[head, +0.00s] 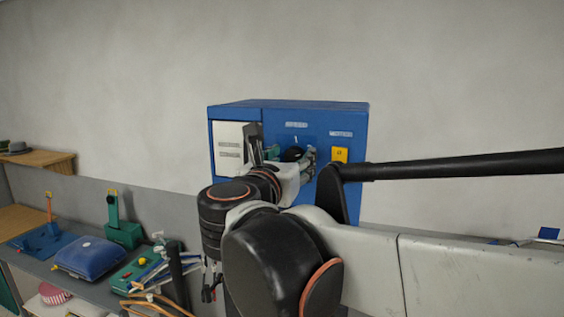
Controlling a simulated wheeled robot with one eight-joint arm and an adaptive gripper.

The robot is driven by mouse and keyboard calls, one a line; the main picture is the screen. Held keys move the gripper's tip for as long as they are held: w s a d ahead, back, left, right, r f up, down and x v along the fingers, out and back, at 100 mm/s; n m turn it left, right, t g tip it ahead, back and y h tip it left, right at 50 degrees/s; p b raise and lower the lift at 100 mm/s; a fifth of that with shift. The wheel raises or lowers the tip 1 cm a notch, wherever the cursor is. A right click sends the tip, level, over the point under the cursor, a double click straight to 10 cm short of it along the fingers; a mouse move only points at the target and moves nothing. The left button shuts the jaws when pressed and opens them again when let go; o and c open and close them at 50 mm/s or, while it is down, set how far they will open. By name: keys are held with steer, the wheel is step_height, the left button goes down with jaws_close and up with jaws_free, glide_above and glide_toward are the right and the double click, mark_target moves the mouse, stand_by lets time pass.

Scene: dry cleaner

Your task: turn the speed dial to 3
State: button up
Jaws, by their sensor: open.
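A blue control box (352,118) stands against the grey wall, beyond my arm. A round black dial (292,154) shows on its front, below a small label and a white mark. My gripper (284,150) is in front of the box, its fingers spread to either side of the dial in this view. The jaws are open. I cannot tell whether the fingers touch the dial. My gripper and wrist hide the lower part of the dial, and I cannot read its setting.
The box has a white panel (229,148) at left and a yellow switch plate (340,154) at right. At lower left, a grey counter (42,270) holds a blue cushion (88,257), a green device (122,232) and several tools. A wooden shelf (50,160) carries a hat.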

steer(key=shift+c, duration=0.4)
steer(key=c, duration=1)
steer(key=shift+o, duration=0.2)
steer(key=shift+m, duration=0.3)
steer(key=m+b, duration=0.2)
steer(key=m, duration=0.3)
steer(key=m+b, duration=0.2)
steer(key=m, duration=0.4)
steer(key=shift+m, duration=0.3)
